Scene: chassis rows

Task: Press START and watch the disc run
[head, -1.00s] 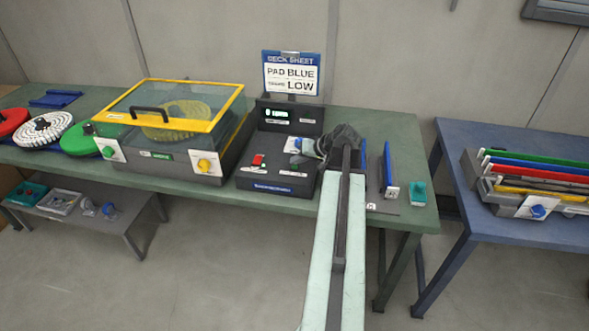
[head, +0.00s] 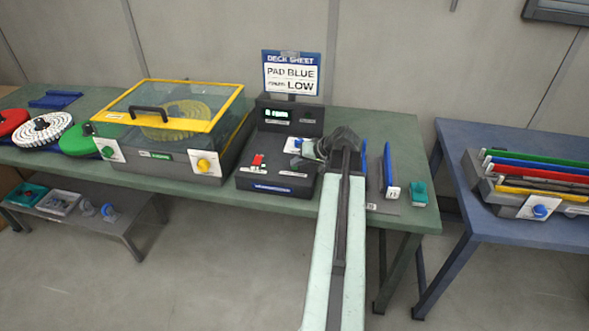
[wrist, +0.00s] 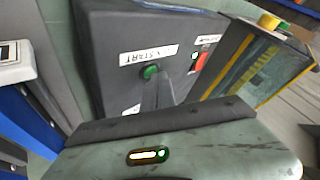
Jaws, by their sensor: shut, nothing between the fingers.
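The dark control box (head: 262,182) stands on the green bench, its display (head: 277,114) lit green with a reading that looks like 0 rpm. In the wrist view the green START button (wrist: 150,72) sits beside its white START label (wrist: 149,54). My gripper (wrist: 162,94) is shut and empty, its fingertips close to the button; I cannot tell whether they touch it. In the head view my gripper (head: 302,159) is over the box's right side and hides the button. The yellow disc (head: 172,120) lies under the closed clear lid (head: 222,112) and I cannot see it turning.
A sign (head: 291,74) behind the box reads PAD BLUE and LOW. A red switch (head: 257,161) is on the box's left. Blue upright pieces (head: 388,165) stand right of my arm. Red, white and green discs lie at left. A blue table (head: 520,236) stands at right.

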